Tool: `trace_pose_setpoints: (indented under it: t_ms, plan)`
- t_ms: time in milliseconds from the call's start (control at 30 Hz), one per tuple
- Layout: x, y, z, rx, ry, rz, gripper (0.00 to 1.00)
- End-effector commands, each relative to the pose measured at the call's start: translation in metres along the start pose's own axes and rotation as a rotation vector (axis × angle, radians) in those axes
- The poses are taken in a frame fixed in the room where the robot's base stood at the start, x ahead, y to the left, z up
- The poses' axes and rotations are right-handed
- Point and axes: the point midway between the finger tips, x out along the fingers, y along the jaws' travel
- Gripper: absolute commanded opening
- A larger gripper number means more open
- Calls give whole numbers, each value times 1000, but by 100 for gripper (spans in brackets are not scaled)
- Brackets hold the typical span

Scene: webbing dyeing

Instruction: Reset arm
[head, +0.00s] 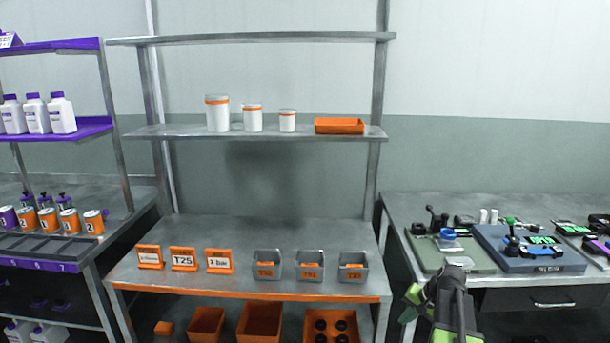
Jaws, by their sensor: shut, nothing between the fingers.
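My arm rises at the lower right of the head view, green and black, in front of the right-hand workbench. My gripper (411,304) is at the left side of the folded arm, over the gap between the middle rack and the workbench. Its fingers are small and partly hidden by the arm. It is shut and holds nothing, clear of the objects on the benches.
The middle steel rack (240,240) holds orange signs (183,259), grey bins (310,265) and white jars (217,113). The right workbench (415,205) carries a blue device (530,250). A purple shelf (80,128) with white bottles stands left.

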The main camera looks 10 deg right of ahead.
Motion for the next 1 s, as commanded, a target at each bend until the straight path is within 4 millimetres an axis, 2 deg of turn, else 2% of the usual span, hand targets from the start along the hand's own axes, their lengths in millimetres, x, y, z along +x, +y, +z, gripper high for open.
trace_pose_setpoints:
  t_ms: [33, 100, 200, 400, 567, 633, 900, 1000]
  plan:
    - [15, -31, 36, -92, -43, 35, 0]
    - [32, -66, 81, -223, -98, 92, 0]
    - [48, -102, 140, -391, -162, 166, 0]
    - [62, -141, 229, -649, -240, 281, 0]
    - [64, -158, 288, -825, -281, 357, 0]
    - [35, -171, 281, -824, -281, 362, 0]
    - [-34, -203, 271, -819, -280, 359, 0]
    - [-53, -212, 269, -818, -280, 358, 0]
